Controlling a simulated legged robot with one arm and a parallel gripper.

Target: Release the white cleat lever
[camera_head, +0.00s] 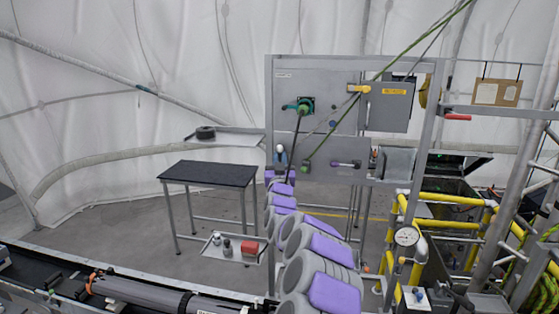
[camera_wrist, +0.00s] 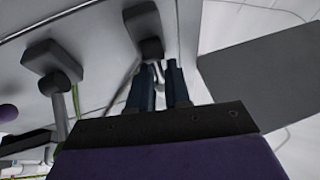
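The white cleat lever (camera_wrist: 159,73) shows in the wrist view as a small pale piece below a dark block (camera_wrist: 144,22) on the panel. My gripper (camera_wrist: 161,68) has two dark blue fingers standing apart, with the pale lever in the gap at their tips. I cannot tell whether either finger touches it. In the head view, a white knob (camera_head: 280,148) shows at the lower left of the grey panel (camera_head: 322,92), and my gripper (camera_head: 281,158) is just below it. My purple and grey arm hides part of this area.
A second block with a grey lever (camera_wrist: 55,80) sits left of my fingers in the wrist view. A green rope (camera_head: 400,55) runs across the panel. A dark-topped table (camera_head: 208,173) stands left of the panel. Yellow railings (camera_head: 447,224) stand to the right.

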